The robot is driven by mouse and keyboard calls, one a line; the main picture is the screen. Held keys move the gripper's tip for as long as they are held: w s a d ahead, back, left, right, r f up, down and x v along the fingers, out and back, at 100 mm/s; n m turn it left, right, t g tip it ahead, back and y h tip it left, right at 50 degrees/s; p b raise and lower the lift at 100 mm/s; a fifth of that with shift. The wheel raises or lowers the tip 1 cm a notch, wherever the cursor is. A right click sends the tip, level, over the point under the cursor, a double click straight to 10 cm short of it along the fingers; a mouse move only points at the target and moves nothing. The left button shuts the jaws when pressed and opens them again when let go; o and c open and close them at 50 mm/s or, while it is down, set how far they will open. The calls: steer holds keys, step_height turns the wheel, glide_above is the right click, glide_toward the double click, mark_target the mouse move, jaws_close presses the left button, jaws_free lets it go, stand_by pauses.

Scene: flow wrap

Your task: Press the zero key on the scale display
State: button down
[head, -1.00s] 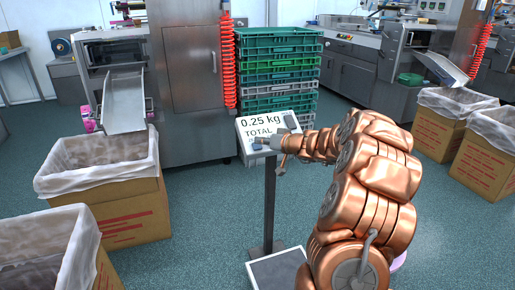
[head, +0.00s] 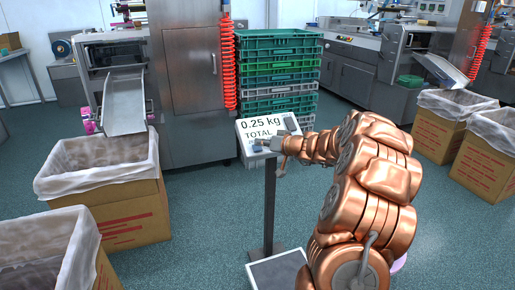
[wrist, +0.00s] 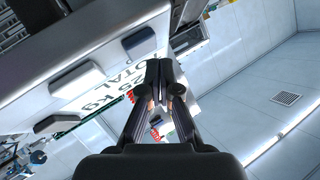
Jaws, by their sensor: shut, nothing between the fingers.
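The scale display (head: 246,128) is a tilted white panel on a dark post, reading "0.25 kg TOTAL". I cannot read which is zero. My gripper (head: 264,145) is shut and empty at the panel's lower edge, partly covering the keys in the head view. In the wrist view its fingertips (wrist: 160,70) are close to the dark key; I cannot tell whether they touch.
The scale platform (head: 277,275) is on the floor below the post. Green crates (head: 275,65) are stacked behind the display. Lined cardboard boxes stand at left (head: 125,215) and right (head: 437,135). Open floor lies around the post.

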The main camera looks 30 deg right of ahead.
steer(key=shift+w+d+f+b, duration=0.1)
steer(key=shift+w+f+b, duration=0.35)
steer(key=shift+f+b, duration=0.75)
stand_by(1.4)
steer(key=shift+r+b, duration=0.35)
steer(key=shift+r, duration=0.15)
steer(key=shift+s+r, duration=0.45)
steer(key=shift+r, duration=0.25)
steer(key=shift+s+a+r, duration=0.15)
steer(key=shift+s+r, duration=0.3)
steer(key=shift+r, duration=0.25)
steer(key=shift+s+a+r, duration=0.15)
steer(key=shift+s+r, duration=0.25)
steer(key=shift+r, duration=0.35)
steer(key=shift+s+a+r, duration=0.15)
steer(key=shift+s+r, duration=0.3)
steer(key=shift+r, duration=0.25)
